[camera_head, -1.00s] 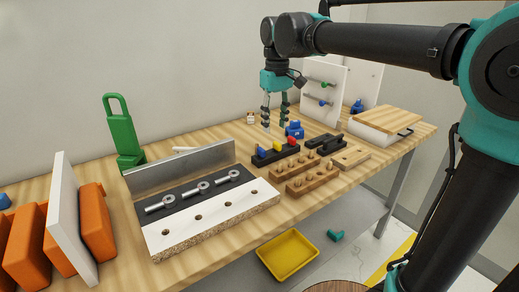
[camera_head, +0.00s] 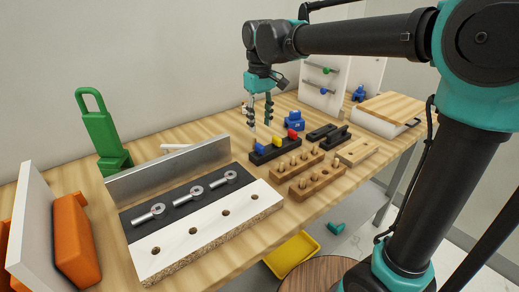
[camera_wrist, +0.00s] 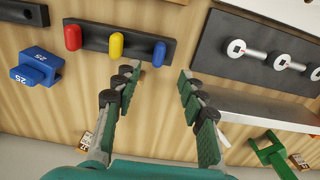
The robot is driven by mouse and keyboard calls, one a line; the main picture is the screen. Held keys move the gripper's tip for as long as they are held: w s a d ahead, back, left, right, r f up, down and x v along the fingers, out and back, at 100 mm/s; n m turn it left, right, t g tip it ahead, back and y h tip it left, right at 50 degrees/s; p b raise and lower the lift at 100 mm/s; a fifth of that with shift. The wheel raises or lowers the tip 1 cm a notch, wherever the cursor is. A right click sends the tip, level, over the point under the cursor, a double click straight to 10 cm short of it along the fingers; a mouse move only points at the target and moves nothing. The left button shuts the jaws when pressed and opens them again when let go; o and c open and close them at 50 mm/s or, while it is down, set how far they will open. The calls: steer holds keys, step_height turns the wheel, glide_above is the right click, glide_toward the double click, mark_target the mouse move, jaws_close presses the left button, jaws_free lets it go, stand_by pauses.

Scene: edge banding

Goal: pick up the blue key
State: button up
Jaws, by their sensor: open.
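The blue key (camera_wrist: 159,54) stands at one end of a black rack (camera_wrist: 98,36), beside a yellow key (camera_wrist: 116,46) and a red key (camera_wrist: 72,37). In the head view the blue key (camera_head: 260,149) is at the rack's left end. My gripper (camera_wrist: 158,75) is open and empty, with the blue key appearing between its fingertips in the wrist view. In the head view my gripper (camera_head: 261,122) hangs just above and behind the blue key's end of the rack. I cannot tell whether a fingertip touches anything.
A blue block (camera_wrist: 38,66) marked 25 stands behind the rack. Wooden peg blocks (camera_head: 298,163) lie in front. A metal fence (camera_head: 172,168) with a dark strip and bolts is to the left, with a white-faced board (camera_head: 208,231) before it. A green handled tool (camera_head: 103,138) stands further left.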

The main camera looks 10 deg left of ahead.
mark_target(260, 144)
step_height(260, 144, down, 10)
steer(key=shift+w+r, duration=0.1)
steer(key=shift+w, duration=0.05)
stand_by(0.4)
jaws_close()
